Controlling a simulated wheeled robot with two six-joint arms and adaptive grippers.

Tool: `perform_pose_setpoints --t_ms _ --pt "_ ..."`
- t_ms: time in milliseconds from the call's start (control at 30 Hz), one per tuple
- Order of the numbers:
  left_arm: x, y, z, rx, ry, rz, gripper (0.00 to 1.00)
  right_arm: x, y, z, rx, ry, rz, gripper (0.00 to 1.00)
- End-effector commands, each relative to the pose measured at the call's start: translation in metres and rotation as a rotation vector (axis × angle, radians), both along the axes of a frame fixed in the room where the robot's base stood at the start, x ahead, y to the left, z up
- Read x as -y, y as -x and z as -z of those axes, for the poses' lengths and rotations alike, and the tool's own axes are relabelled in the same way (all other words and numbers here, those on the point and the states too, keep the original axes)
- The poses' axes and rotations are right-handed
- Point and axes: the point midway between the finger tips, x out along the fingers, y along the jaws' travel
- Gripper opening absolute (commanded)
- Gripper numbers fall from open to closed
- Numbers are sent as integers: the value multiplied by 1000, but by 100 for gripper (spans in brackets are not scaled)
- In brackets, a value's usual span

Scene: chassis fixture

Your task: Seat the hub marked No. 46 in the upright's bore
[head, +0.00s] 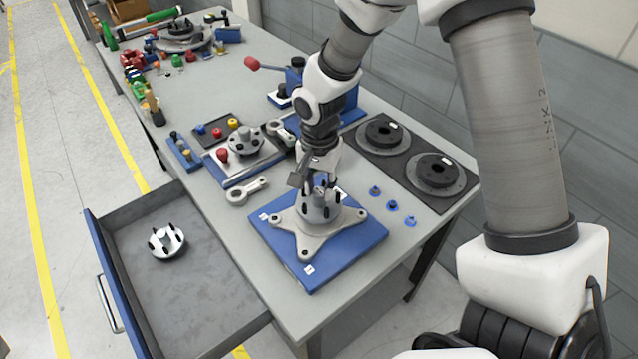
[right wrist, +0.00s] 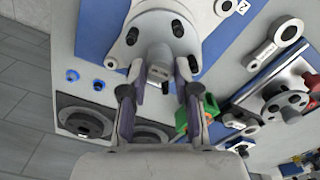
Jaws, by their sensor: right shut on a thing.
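A grey hub (head: 318,208) with black studs is at the top of the upright (head: 306,236), which has a splayed-leg base on a blue board (head: 335,268). My right gripper (head: 320,184) comes down from above and is shut on the hub's centre boss. In the right wrist view the two fingers (right wrist: 159,88) lie either side of the boss (right wrist: 158,62). I cannot read a number on this hub, and the bore is hidden, so I cannot tell how deep the hub sits. Another studded hub (head: 167,241) lies in the open drawer. My left gripper is out of view.
The drawer (head: 205,318) stands open at the left. A black mat (head: 398,172) with two dark round parts is to the right. Several blue caps (head: 391,206) lie beside the board. A link part (head: 246,191) and a fixture with another hub (head: 231,145) are behind left.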

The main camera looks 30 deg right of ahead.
Motion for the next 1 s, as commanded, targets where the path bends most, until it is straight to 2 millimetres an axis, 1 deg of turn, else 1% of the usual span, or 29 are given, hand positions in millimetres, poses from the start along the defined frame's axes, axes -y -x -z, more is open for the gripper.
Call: perform_pose_setpoints --t_ms 467,867,1000 --pt "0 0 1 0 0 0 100 0 0 4 1 0 0 0" --pt "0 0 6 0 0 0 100 0 0 11 1 0 0 0" --pt "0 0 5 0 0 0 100 0 0 10 1 0 0 0"
